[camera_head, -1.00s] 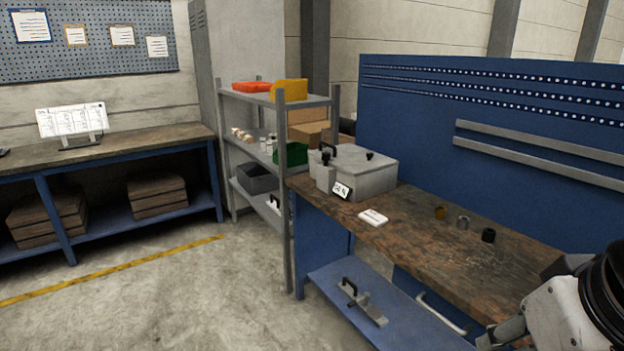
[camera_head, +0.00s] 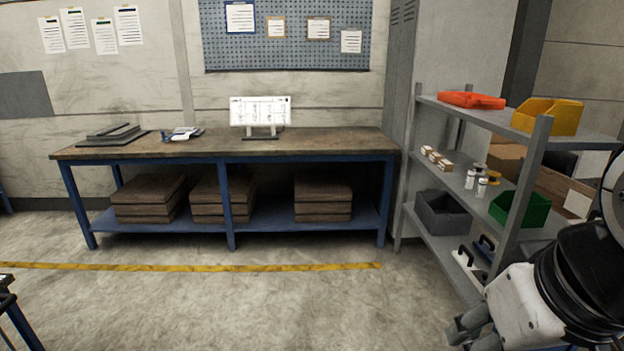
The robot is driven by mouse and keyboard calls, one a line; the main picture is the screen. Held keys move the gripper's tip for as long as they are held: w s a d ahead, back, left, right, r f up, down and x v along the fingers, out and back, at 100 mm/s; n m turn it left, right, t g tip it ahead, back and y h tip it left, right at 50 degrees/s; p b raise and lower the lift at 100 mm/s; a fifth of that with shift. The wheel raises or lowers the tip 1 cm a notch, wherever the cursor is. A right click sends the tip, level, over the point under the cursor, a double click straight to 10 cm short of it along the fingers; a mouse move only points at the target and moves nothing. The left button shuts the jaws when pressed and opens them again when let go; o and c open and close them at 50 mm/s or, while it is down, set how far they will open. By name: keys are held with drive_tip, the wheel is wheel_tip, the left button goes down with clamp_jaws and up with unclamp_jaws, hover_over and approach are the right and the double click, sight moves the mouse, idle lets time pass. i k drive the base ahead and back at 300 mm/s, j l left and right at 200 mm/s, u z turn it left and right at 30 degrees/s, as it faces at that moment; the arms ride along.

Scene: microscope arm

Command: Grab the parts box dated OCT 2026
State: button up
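Several small white and brown boxes (camera_head: 436,158) sit in a row on the middle level of the grey shelf rack (camera_head: 428,101) at the right. No date can be read on them at this size, so I cannot tell which box, if any, reads OCT 2026. My gripper (camera_head: 462,332) is at the lower right, in front of the rack and apart from the boxes. Its fingers are small and partly cut off by the frame, and I see nothing held in them.
A long workbench (camera_head: 230,148) with a white chart stand (camera_head: 260,112) stands at the back. The floor before it is clear.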

sight(425, 150)
drive_tip(key=i+u, duration=0.2)
drive_tip(key=i, duration=0.7)
drive_tip(key=i+l+u, duration=0.2)
drive_tip(key=i, duration=0.7)
drive_tip(key=i+j+z, duration=0.1)
drive_tip(key=i+z, duration=0.15)
drive_tip(key=i, duration=0.25)
drive_tip(key=i+j+z, duration=0.2)
drive_tip(key=i, duration=0.35)
drive_tip(key=i+z, duration=0.35)
drive_tip(key=z, duration=0.15)
drive_tip(key=i+j+z, duration=0.2)
drive_tip(key=i+z, duration=0.25)
drive_tip(key=i+j+z, duration=0.2)
drive_tip(key=z, duration=0.3)
